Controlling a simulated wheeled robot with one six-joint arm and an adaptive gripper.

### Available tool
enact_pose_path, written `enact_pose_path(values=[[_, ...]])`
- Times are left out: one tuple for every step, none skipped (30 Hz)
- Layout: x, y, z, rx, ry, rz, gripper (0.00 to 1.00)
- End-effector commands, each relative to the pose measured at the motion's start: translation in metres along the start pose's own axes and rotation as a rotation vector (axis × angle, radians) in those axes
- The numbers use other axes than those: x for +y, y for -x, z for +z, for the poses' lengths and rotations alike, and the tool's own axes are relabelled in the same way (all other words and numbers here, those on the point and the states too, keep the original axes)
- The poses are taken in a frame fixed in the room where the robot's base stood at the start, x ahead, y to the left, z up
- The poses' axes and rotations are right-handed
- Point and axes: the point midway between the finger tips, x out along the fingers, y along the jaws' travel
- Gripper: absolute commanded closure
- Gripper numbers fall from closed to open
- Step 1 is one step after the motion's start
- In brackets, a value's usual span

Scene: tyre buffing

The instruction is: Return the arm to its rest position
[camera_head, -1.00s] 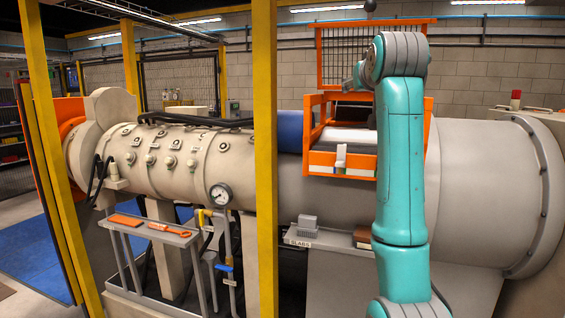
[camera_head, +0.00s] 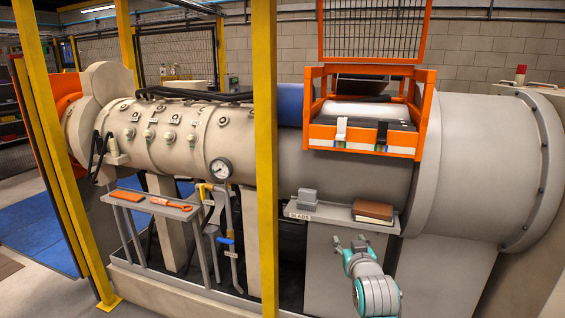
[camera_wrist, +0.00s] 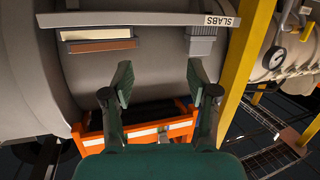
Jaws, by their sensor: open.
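My gripper (camera_head: 349,241) is low in the head view, in front of the grey machine body and below the small shelf marked SLABS (camera_head: 345,216). My teal and grey wrist shows just below it, and the rest of the arm is out of the picture. In the wrist view, the two fingers of my gripper (camera_wrist: 160,82) stand wide apart with nothing between them. The shelf (camera_wrist: 150,19) crosses the top of that view.
A brown slab (camera_head: 374,210) and grey blocks (camera_head: 307,199) rest on the shelf. An orange-framed basket (camera_head: 362,141) sits above. A yellow post (camera_head: 264,150) and a tool rack (camera_head: 150,207) stand to the left.

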Motion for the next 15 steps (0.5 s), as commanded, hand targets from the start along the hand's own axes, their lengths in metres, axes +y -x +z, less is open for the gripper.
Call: enact_pose_path(values=[[-0.001, 0.009, 0.026, -0.009, -0.001, -0.002, 0.41], [-0.002, 0.014, 0.038, -0.01, -0.001, -0.003, 0.41], [-0.003, 0.021, 0.054, -0.011, -0.002, -0.004, 0.41], [-0.004, 0.027, 0.066, -0.013, -0.002, -0.005, 0.41], [-0.004, 0.033, 0.078, -0.014, -0.003, -0.005, 0.41], [-0.005, 0.041, 0.094, -0.015, -0.004, -0.007, 0.41], [-0.006, 0.048, 0.105, -0.016, -0.004, -0.007, 0.41], [-0.006, 0.055, 0.116, -0.018, -0.005, -0.008, 0.41], [-0.007, 0.064, 0.13, -0.019, -0.006, -0.009, 0.41], [-0.007, 0.072, 0.141, -0.019, -0.007, -0.01, 0.41], [-0.008, 0.079, 0.151, -0.022, -0.007, -0.011, 0.41], [-0.009, 0.09, 0.164, -0.022, -0.008, -0.012, 0.41], [-0.009, 0.098, 0.174, -0.024, -0.009, -0.013, 0.41], [-0.009, 0.106, 0.183, -0.025, -0.01, -0.013, 0.41], [-0.01, 0.118, 0.195, -0.026, -0.011, -0.014, 0.41]])
